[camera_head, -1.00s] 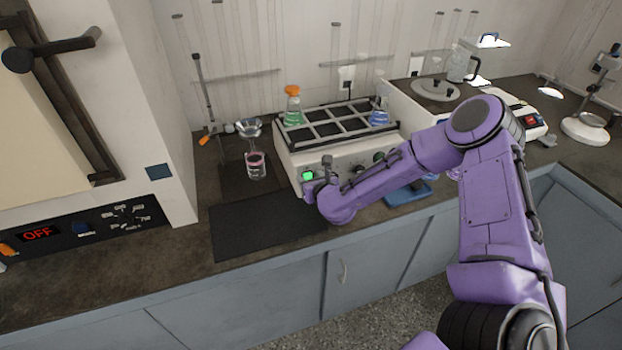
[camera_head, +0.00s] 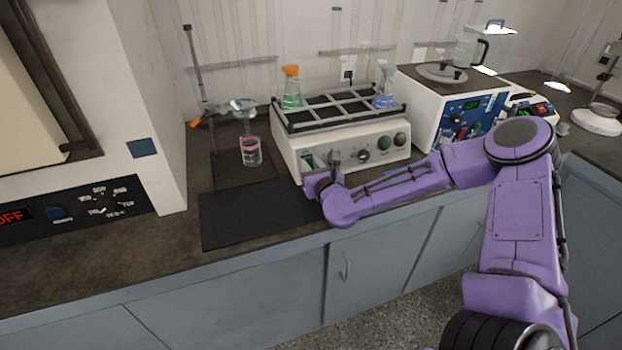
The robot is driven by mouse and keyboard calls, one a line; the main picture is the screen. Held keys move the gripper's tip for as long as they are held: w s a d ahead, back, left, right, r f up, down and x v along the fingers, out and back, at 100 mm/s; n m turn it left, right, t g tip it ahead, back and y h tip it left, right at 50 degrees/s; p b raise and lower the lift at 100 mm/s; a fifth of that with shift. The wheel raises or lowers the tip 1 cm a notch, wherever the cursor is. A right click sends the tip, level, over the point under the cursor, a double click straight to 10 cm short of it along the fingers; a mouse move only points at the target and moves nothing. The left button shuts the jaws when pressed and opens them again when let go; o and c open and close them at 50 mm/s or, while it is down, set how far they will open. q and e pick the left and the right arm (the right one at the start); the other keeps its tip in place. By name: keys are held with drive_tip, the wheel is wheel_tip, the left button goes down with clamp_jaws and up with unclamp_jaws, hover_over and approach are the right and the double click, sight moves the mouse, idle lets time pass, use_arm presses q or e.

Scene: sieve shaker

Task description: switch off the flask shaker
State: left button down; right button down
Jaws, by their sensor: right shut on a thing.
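The flask shaker (camera_head: 347,149) is a white box with knobs on its front panel and a dark rack on top. The rack holds a flask with green liquid and an orange cap (camera_head: 291,92) and a flask with blue liquid (camera_head: 385,96). The green power switch (camera_head: 308,160) is at the front's left end and looks dark, not brightly lit. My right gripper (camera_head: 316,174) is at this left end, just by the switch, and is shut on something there. Its fingertips are too small and partly hidden to see the contact. My left gripper is out of view.
A black mat (camera_head: 258,213) lies in front and to the left. A beaker with pink liquid (camera_head: 251,151) stands left of the shaker. A white and blue device (camera_head: 455,107) with a jug on it stands close on the right. An oven panel (camera_head: 90,207) is far left.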

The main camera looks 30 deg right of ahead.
idle(0.3)
drive_tip(key=c, duration=0.9)
unclamp_jaws()
drive_tip(key=shift+s, duration=0.35)
drive_tip(key=p+v, duration=0.1)
drive_tip(key=v, duration=0.8)
drive_tip(key=shift+r, duration=0.15)
drive_tip(key=shift+s+a, duration=0.25)
drive_tip(key=shift+s, duration=0.2)
